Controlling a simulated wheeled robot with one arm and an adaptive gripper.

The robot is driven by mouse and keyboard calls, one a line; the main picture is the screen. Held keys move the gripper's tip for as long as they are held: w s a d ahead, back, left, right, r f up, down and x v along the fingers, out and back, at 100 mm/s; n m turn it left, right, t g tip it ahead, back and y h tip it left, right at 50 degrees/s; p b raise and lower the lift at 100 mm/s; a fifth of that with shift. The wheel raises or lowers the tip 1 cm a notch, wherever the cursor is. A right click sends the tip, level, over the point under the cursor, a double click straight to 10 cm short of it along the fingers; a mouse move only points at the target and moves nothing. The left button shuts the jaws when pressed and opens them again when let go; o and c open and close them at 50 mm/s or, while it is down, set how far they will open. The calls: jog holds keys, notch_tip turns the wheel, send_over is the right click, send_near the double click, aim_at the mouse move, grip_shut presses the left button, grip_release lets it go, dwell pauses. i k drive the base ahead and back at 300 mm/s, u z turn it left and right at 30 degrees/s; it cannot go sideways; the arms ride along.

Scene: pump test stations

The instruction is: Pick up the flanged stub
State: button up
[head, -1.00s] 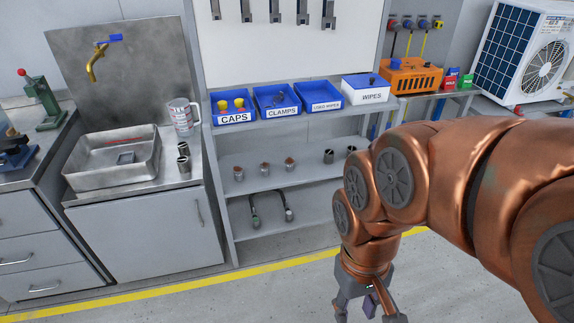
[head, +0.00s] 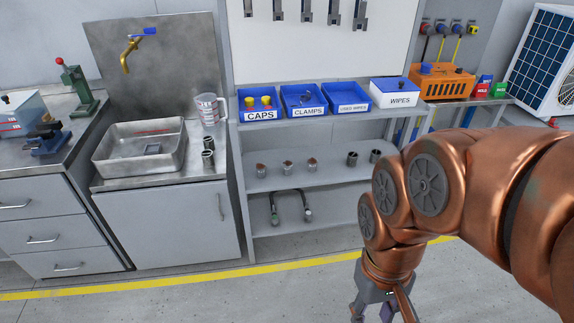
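I cannot tell for sure which piece is the flanged stub. Several small metal cylinders are in the head view. Three with brownish tops stand on the middle shelf, such as the left one (head: 262,170). Two dark, hollow-looking ones, such as the right one (head: 375,156), stand further right on that shelf. Two more, such as the front one (head: 208,158), stand on the counter beside the sink. My gripper (head: 376,312) points down at the bottom edge, in front of the shelf and away from all of them. Its fingers look spread, with tips cut off by the frame. I see nothing held.
Blue bins for caps (head: 261,115), clamps (head: 308,112) and used wipes (head: 352,108) line the top shelf beside the wipes box (head: 399,100). A jug (head: 208,109) stands near the sink basin (head: 140,160). The floor ahead is clear.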

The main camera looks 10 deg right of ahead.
aim_at(286, 164)
jog(key=u, duration=0.5)
jog(key=i, duration=0.6)
jog(key=u, duration=0.5)
jog(key=i, duration=1)
jog(key=z, duration=0.35)
